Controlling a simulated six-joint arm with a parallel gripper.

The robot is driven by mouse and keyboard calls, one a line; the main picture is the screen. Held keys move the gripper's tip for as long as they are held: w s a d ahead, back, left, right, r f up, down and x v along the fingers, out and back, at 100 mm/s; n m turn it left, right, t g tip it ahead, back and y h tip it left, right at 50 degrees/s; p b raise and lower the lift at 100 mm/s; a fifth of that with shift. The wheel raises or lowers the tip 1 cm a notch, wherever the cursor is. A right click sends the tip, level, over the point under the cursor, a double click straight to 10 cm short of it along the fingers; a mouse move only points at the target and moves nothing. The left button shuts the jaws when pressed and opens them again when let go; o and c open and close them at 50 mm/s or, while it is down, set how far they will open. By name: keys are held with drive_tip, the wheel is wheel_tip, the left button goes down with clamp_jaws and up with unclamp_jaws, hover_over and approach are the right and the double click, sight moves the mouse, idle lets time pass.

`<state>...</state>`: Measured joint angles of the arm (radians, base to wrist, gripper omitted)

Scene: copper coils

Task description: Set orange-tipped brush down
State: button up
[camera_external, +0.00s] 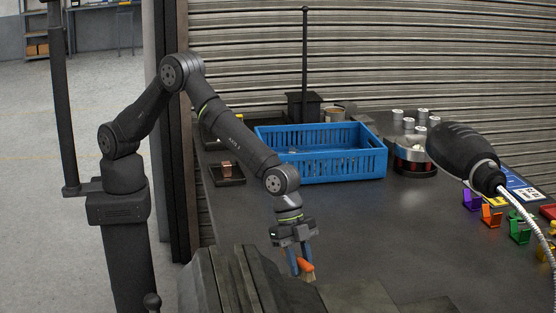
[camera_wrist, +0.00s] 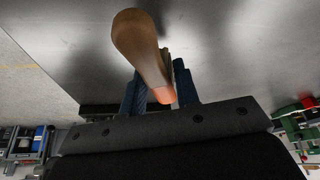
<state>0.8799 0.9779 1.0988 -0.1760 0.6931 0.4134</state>
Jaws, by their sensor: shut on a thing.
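My gripper (camera_external: 297,256) is shut on the orange-tipped brush (camera_external: 304,267), just above the front part of the dark table, near a dark vise-like block. In the wrist view the brush (camera_wrist: 142,48) has a brown wooden handle that points up toward the camera top, with an orange part close to the blue fingers (camera_wrist: 155,92). The brush's bristle end is mostly hidden behind the fingers and handle in the wrist view. I cannot tell from these views whether the brush touches anything below it.
A blue crate (camera_external: 335,167) stands at the back of the dark table (camera_external: 400,240). A small dark tray with a copper piece (camera_external: 228,169) lies left of it. Metal cans (camera_external: 412,127) and coloured holders (camera_external: 490,216) stand to the right. The table's middle is clear.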

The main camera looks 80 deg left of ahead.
drive_tip(key=shift+f, duration=1.6)
drive_tip(key=shift+f, duration=0.2)
drive_tip(key=o, duration=1)
drive_tip(key=shift+r, duration=0.1)
drive_tip(key=v, duration=1.2)
drive_tip(key=shift+r, duration=0.1)
